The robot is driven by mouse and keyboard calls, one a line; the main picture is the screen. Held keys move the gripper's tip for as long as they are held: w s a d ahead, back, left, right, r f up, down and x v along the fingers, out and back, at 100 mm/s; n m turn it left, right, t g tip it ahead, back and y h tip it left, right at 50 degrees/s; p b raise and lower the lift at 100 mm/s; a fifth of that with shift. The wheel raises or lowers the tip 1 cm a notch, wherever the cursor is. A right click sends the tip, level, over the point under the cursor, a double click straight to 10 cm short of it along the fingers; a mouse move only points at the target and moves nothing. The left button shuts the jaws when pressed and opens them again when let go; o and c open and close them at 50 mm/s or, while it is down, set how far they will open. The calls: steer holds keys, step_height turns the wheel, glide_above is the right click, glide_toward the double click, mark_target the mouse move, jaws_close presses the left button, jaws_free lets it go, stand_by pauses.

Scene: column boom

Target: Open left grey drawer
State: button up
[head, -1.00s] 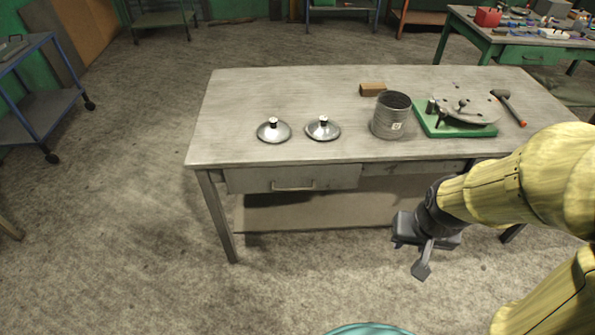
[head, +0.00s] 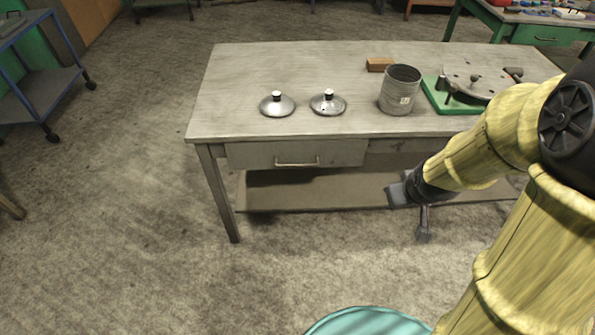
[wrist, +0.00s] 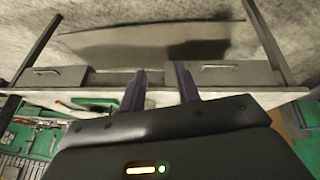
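The left grey drawer (head: 296,154) sits under the left half of the grey table (head: 230,110) and looks shut. Its pale bar handle (head: 297,163) is on its front. My gripper (head: 410,212) is to the right of this drawer and lower than its handle, in front of the table, touching nothing I can make out. In the wrist view, which looks upside down, my gripper's two dark fingers (wrist: 161,76) are spread with nothing between them. Two drawer fronts show there; the left grey drawer seems to be the right one (wrist: 235,74), with its handle (wrist: 219,67).
Two metal lids (head: 277,103), a metal can (head: 400,90), a wooden block (head: 380,64) and a green-based device (head: 470,82) stand on the tabletop. A lower shelf (head: 300,192) runs under it. A teal round object (head: 368,322) is at the bottom.

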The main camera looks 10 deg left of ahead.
mark_target(297, 165)
steer(key=w+a+f+n+t+y+b, duration=0.1)
steer(key=w+a+f+n+t+b, duration=0.25)
steer(key=w+f+n+b, duration=0.45)
steer(key=w+a+f+n+t+y+b, duration=0.2)
steer(key=w+a+f+n+y+b, duration=0.1)
steer(key=a+f, duration=0.5)
steer(key=w+a+f+n+t+y+b, duration=0.1)
steer(key=w+a+f+n+y+b, duration=0.3)
steer(key=a+f+n+b, duration=0.4)
steer(key=shift+w+a+f+n+t+y, duration=0.35)
steer(key=shift+a+f+n+y, duration=0.1)
steer(key=shift+f+n+y, duration=0.3)
steer(key=shift+f, duration=0.1)
steer(key=b+x, duration=0.1)
steer(key=x, duration=1.6)
steer(key=shift+a, duration=0.25)
